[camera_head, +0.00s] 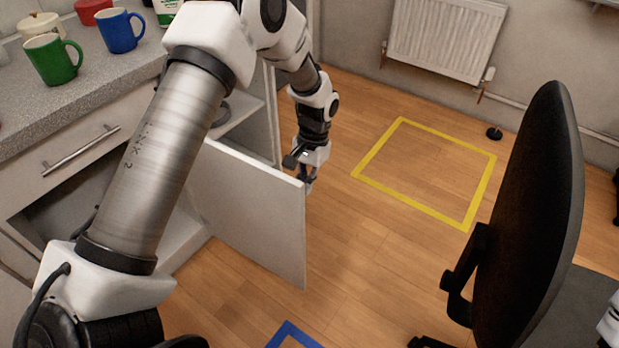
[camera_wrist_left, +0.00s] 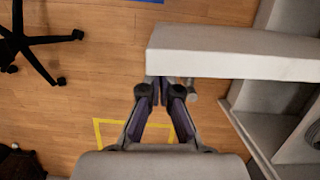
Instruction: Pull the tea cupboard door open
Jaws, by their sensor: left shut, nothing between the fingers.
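The tea cupboard door (camera_head: 255,215) is a plain pale panel that stands well out from the cupboard, open over the floor. Shelf space (camera_head: 238,112) shows behind it. My left gripper (camera_head: 308,182) is at the door's free upper corner, mostly on its far side. In the left wrist view, the shut fingertips (camera_wrist_left: 160,84) are empty, close to the free end of the door's top edge (camera_wrist_left: 240,52). I cannot tell whether they touch it. A small grey rod-like part (camera_wrist_left: 192,88) shows next to them. My right gripper is out of view.
Mugs, a green one (camera_head: 53,62) and a blue one (camera_head: 119,31) among them, stand on the worktop (camera_head: 25,110). A drawer handle (camera_head: 80,150) sticks out at left. A black chair (camera_head: 530,215) stands at right. Floor beyond the door is clear, with a yellow taped square (camera_head: 386,188).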

